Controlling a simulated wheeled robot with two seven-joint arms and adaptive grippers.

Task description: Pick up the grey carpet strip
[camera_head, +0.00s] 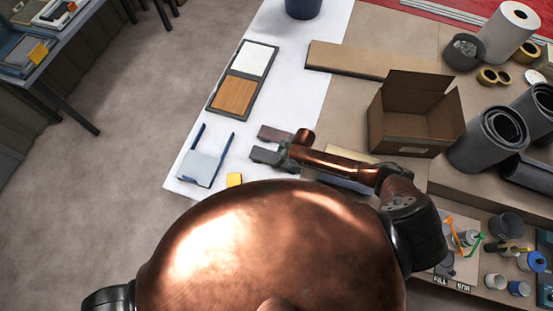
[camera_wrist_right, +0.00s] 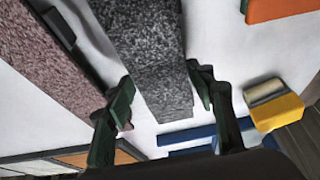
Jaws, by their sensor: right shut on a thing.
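The grey carpet strip (camera_wrist_right: 157,75) is a speckled dark grey piece between the two fingers of my right gripper (camera_wrist_right: 168,98) in the right wrist view. The gripper is shut on it. In the head view the strip (camera_head: 266,156) shows at the left end of my copper right arm, at my right gripper (camera_head: 284,149). I cannot tell whether the strip touches the white surface. A pinkish-brown carpet strip (camera_head: 276,134) lies just beyond it, and also shows at the left in the wrist view (camera_wrist_right: 45,55). My left gripper is not in view.
A pale panel with blue bars (camera_head: 202,167) and a yellow block (camera_head: 234,180) lie left of the gripper. A frame with white and wood panels (camera_head: 236,94) lies farther back. An open cardboard box (camera_head: 405,133) and dark rolls (camera_head: 478,146) stand right.

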